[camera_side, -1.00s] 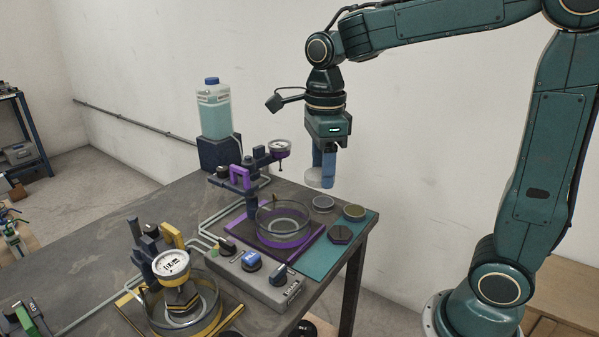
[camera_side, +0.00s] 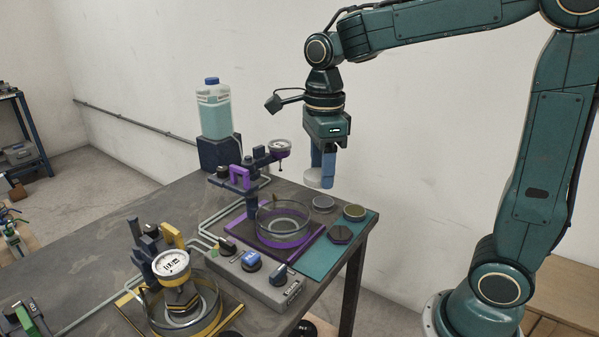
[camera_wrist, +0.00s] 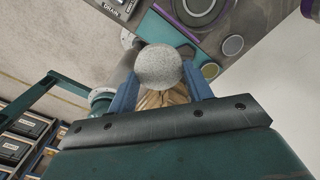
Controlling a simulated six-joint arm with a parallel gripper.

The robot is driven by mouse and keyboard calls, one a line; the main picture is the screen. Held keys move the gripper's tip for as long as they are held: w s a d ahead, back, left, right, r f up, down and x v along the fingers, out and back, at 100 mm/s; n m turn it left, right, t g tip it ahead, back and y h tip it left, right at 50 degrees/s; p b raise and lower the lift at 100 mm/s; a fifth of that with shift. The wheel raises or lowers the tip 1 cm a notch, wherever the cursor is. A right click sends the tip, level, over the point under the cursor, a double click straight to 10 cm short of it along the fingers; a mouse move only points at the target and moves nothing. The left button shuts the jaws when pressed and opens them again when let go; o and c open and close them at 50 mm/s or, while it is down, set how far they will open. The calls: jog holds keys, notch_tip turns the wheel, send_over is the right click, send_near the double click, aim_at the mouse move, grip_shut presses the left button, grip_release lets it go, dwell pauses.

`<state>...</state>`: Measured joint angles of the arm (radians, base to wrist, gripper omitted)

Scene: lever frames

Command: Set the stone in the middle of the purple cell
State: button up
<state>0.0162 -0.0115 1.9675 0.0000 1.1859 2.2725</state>
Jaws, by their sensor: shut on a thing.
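The stone is a pale grey speckled disc (camera_wrist: 159,67) between the two blue fingers of my gripper (camera_wrist: 162,92) in the wrist view. In the side view the stone (camera_side: 314,179) is held at the fingertips of my gripper (camera_side: 324,176), above the back right part of the table. The purple cell (camera_side: 285,240) is a round clear dish with a purple band on a purple base, to the lower left of the stone. A ring shows on its floor, and I see no stone in it. A purple lever press (camera_side: 240,175) with a dial stands behind it.
A teal mat (camera_side: 318,262) with several small discs lies right of the purple cell. The yellow cell (camera_side: 205,318) and a grey control box (camera_side: 262,280) with knobs are in front. A bottle (camera_side: 215,112) stands at the back.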

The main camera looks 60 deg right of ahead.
jog(key=w+f+n, duration=0.2)
jog(key=w+n, duration=0.1)
jog(key=n, duration=2.4)
send_over(282, 228)
notch_tip(282, 228, down, 8)
jog(key=shift+f, duration=0.15)
jog(key=shift+f, duration=3.8)
jog(key=shift+f, duration=0.5)
